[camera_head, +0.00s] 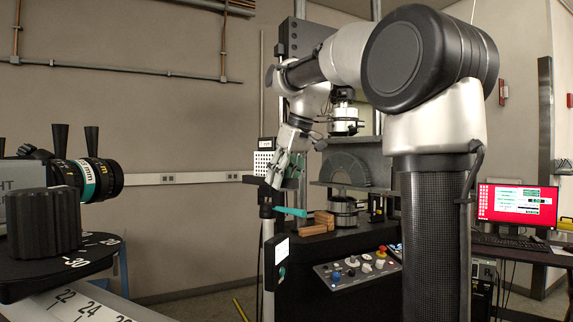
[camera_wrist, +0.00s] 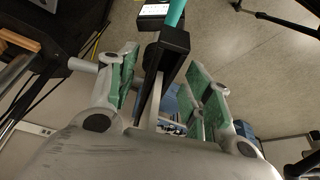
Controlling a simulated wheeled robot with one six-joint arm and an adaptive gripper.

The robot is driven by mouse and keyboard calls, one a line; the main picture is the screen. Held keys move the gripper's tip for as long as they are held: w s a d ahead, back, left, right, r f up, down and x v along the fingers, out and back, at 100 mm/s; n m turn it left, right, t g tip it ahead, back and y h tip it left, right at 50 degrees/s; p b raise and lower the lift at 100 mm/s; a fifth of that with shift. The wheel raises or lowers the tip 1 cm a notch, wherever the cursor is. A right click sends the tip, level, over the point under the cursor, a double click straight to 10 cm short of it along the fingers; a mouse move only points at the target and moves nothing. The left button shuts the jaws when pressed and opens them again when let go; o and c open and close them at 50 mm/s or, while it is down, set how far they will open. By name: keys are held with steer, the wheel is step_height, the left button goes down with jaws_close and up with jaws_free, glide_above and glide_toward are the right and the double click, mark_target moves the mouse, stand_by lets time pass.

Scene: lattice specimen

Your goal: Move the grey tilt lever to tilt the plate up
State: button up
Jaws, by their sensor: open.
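My gripper (camera_head: 288,172) is open beside the upper part of a slim stand in the head view. In the wrist view its green-padded fingers (camera_wrist: 162,78) stand apart, with a black block (camera_wrist: 172,44) and a grey bar (camera_wrist: 153,92) between them in the picture. I cannot tell whether either finger touches them, or whether the grey bar is the tilt lever. A small white perforated plate (camera_head: 262,164) is just left of the gripper. A teal handle (camera_head: 291,211) sticks out below the gripper; it also shows at the top of the wrist view (camera_wrist: 175,13).
A dark bench with a control panel (camera_head: 352,272) and wooden blocks (camera_head: 318,223) stands behind the gripper. A camera lens (camera_head: 92,180) and a black dial (camera_head: 60,268) are at the left. A red monitor (camera_head: 516,204) is at the right. Some floor (camera_wrist: 260,60) is clear.

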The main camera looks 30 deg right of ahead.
steer(key=shift+x, duration=1.15)
steer(key=shift+c, duration=0.2)
